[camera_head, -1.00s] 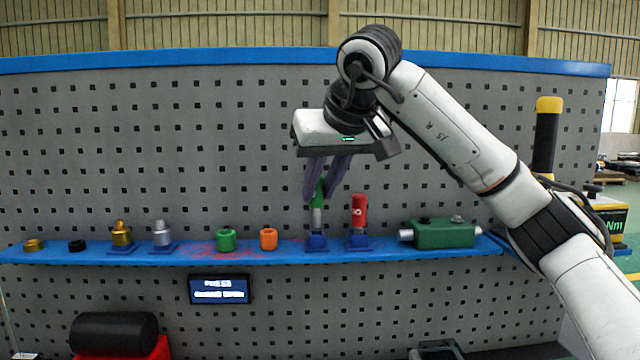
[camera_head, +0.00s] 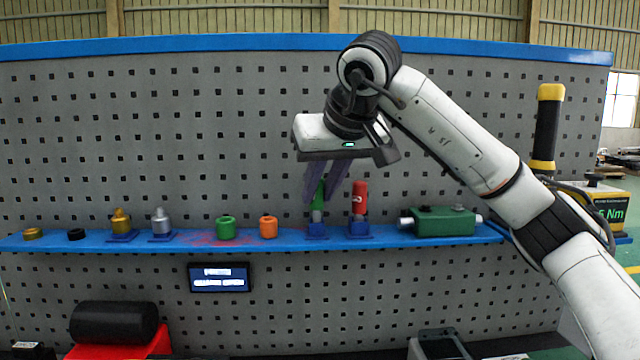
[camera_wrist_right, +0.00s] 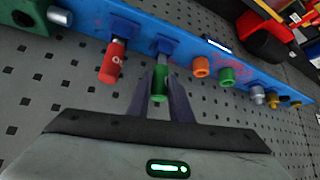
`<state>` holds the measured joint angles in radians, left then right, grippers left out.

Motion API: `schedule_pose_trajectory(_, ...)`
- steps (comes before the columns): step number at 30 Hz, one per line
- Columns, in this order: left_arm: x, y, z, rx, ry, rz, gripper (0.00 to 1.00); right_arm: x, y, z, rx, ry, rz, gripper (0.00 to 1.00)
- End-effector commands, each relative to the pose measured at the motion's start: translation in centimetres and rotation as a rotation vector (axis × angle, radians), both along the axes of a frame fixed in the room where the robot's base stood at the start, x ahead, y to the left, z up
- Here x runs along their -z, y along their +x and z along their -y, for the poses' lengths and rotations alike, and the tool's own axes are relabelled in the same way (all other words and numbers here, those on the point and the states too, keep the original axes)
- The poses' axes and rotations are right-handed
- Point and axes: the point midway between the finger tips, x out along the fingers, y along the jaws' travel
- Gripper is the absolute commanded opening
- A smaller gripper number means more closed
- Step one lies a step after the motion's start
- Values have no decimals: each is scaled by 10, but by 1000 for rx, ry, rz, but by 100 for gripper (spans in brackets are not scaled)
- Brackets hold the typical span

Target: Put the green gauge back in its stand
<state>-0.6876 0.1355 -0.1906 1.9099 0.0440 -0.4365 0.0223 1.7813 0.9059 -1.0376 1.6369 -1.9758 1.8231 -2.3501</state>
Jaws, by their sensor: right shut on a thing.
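The green gauge (camera_head: 318,197) has a green body and a silver lower end. It is upright between the purple fingers of my right gripper (camera_head: 321,196), which is shut on it. Its silver end meets the top of a blue stand (camera_head: 317,231) on the shelf; how deep it sits inside I cannot tell. The wrist view shows the green gauge (camera_wrist_right: 159,86) between the fingertips, its silver end at the blue stand (camera_wrist_right: 168,46). A red gauge (camera_head: 359,196) stands in the neighbouring blue stand (camera_head: 359,231) to the right. My left gripper is not in view.
The blue shelf (camera_head: 390,240) runs along a grey pegboard. Left of the stand are an orange ring (camera_head: 268,226), a green ring (camera_head: 226,228), and silver (camera_head: 161,223) and gold (camera_head: 121,222) pieces. A green box (camera_head: 443,221) lies to the right.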

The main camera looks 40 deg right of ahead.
Motion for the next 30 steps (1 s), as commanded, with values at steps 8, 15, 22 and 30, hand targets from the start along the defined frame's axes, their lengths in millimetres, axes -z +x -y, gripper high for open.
schedule_pose_trajectory(8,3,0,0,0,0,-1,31,7,0,0,-1,-1,2,33)
schedule_pose_trajectory(15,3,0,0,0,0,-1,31,7,0,0,-1,-1,1,41)
schedule_pose_trajectory(22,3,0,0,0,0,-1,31,7,0,0,-1,-1,0,41)
schedule_pose_trajectory(30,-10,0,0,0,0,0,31,-9,-11,-3,-2,-1,0,41)
